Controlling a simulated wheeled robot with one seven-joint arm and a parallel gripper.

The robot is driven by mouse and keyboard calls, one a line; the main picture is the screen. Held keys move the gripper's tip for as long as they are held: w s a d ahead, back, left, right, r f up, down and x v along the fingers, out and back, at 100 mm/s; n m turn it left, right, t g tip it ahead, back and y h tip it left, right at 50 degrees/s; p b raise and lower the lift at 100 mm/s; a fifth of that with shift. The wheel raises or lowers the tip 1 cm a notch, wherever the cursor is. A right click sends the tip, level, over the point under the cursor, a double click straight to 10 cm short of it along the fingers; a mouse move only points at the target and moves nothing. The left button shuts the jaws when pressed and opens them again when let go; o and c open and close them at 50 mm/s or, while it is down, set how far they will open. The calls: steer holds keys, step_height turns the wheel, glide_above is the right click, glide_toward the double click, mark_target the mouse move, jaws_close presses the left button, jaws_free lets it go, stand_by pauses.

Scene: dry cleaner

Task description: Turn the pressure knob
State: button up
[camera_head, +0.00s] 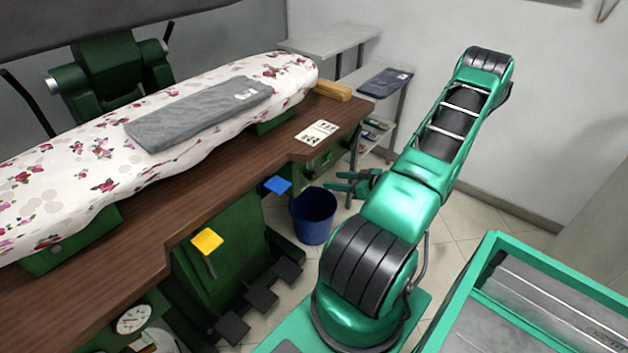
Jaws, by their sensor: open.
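A green pressing machine with a brown wooden top (250,158) fills the left and middle. A round white dial gauge (132,319) sits low on its front at the bottom left. Below the gauge is a pale round part, cut by the frame edge. A small round knob-like part (309,175) shows on the green front panel under the top's right end. I cannot tell which part is the pressure knob. My gripper (331,181) is open and empty, right of that panel and above the blue bucket; whether it touches anything is unclear.
A floral padded board holds a folded grey garment (200,113). A yellow paddle (207,241) and a blue paddle (278,184) stick out in front. Black pedals (262,297) and a blue bucket (313,215) stand below. Grey shelves (325,43) are behind.

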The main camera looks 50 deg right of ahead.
mark_target(315, 177)
steer(key=x, duration=0.7)
steer(key=d+x, duration=0.1)
steer(key=x, duration=0.2)
steer(key=shift+w+f, duration=0.25)
